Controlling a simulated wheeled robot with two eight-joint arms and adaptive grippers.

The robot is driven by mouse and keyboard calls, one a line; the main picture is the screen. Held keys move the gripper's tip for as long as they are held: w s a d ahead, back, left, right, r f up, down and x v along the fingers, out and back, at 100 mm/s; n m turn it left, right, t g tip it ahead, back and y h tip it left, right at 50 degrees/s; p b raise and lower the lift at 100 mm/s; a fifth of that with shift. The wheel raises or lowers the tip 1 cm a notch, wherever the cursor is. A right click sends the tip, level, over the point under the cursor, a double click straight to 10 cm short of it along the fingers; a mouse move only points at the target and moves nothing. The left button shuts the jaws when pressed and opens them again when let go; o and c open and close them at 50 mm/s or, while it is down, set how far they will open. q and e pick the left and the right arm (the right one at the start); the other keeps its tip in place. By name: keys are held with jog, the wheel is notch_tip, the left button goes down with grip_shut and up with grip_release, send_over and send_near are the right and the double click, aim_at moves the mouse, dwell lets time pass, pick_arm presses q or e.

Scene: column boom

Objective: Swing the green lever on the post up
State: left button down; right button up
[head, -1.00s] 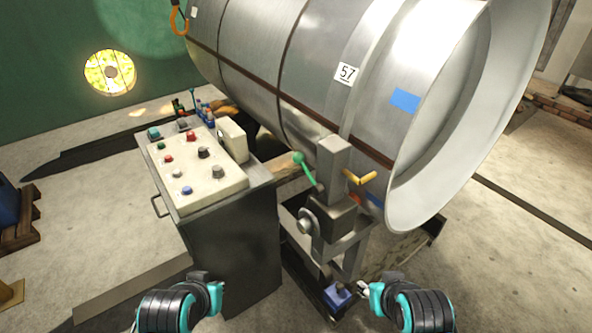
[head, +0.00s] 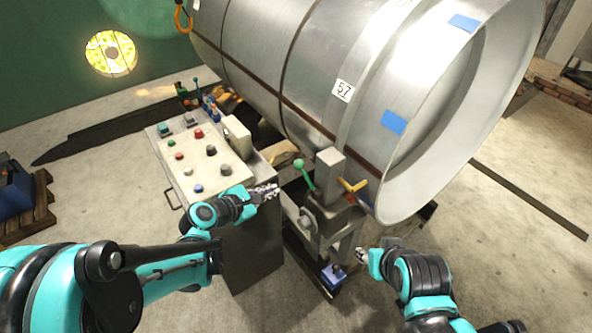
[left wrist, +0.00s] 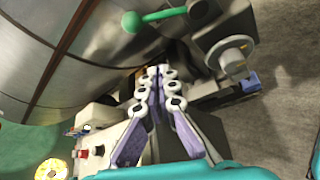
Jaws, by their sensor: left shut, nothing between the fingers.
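The green lever (head: 307,178) sits on the left side of the grey post (head: 331,170), its ball knob tilted up and to the left. In the left wrist view the lever (left wrist: 160,16) crosses the top, ball at its left end. My left gripper (head: 272,190) is shut and empty, a little left of the lever and below its knob in the head view, apart from it. Its fingers (left wrist: 158,70) meet below the lever in the left wrist view. My right gripper (head: 361,256) is low, right of the post's base; its finger opening is unclear.
A large metal drum (head: 330,60) fills the space behind. A yellow handle (head: 353,186) sticks out right of the post. A blue box (head: 334,274) lies low near its base.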

aim_at(307, 177)
dwell(0.3)
pick_arm(q)
jog(key=w+d+f+b, duration=0.1)
jog(key=w+d+b, duration=0.1)
jog(key=w+d, duration=0.4)
jog(key=shift+d, duration=0.65)
